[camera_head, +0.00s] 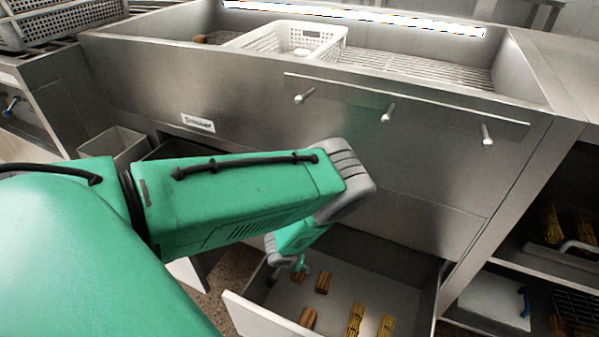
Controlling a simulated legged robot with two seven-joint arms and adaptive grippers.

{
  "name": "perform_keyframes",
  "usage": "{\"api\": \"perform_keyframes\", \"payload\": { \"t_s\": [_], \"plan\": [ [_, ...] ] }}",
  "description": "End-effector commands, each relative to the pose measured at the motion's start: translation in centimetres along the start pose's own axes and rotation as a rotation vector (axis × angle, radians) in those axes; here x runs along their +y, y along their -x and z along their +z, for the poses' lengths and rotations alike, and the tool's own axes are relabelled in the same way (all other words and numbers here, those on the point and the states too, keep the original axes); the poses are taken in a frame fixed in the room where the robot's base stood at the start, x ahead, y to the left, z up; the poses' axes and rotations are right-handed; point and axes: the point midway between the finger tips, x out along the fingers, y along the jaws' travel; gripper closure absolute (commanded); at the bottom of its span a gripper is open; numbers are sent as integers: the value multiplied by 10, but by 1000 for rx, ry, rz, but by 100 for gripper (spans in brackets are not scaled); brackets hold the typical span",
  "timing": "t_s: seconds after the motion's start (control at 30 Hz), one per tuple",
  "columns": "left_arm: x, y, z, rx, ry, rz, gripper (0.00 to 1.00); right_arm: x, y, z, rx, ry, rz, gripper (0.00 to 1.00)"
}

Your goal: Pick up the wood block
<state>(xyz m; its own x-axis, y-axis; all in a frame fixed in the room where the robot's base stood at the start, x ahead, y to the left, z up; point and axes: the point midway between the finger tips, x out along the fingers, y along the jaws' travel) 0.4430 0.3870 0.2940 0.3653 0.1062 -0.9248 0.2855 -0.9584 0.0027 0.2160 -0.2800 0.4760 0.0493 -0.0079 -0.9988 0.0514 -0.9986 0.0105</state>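Several small brown wood blocks lie on the pale floor of an open drawer (343,288) at the lower middle. One wood block (323,282) lies in the clear, and another wood block (308,318) is nearer the drawer's front wall. A third wood block (297,276) is partly hidden beside my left gripper (300,268). My green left arm comes in from the left and reaches down into the drawer. The gripper is small and dark here, and I cannot tell whether its fingers are open or touch the block. My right gripper is not in view.
Yellow bundles (355,319) lie in the drawer to the right of the blocks. A steel counter front (420,170) with knobs rises behind it. Above is a sink trough with a white perforated basket (285,37). Open shelves (540,262) stand at the right.

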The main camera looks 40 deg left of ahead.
Motion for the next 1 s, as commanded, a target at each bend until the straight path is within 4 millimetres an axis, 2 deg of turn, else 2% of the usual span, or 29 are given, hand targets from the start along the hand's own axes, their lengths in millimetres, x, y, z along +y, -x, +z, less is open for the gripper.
{"api": "perform_keyframes", "payload": {
  "t_s": [0.03, 0.23, 0.5, 0.6, 0.83, 0.87, 0.9, 1.0],
  "plan": [
    [0, -8, 1, 1, 0, 0, 41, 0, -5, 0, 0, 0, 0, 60],
    [1, -20, 2, 0, -1, 0, 41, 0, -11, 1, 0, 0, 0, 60],
    [5, -60, 6, 1, 0, 0, 41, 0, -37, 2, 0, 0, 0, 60],
    [5, -66, 6, 0, 0, 1, 41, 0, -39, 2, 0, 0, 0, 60],
    [5, -65, 4, 0, 0, 0, 41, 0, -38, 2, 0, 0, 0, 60],
    [5, -65, 4, 0, 0, 0, 48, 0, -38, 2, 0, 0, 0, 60],
    [5, -65, 4, 0, 0, 0, 62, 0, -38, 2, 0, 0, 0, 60],
    [5, -65, 4, 0, 0, 0, 95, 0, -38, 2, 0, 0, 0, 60]
  ]
}}
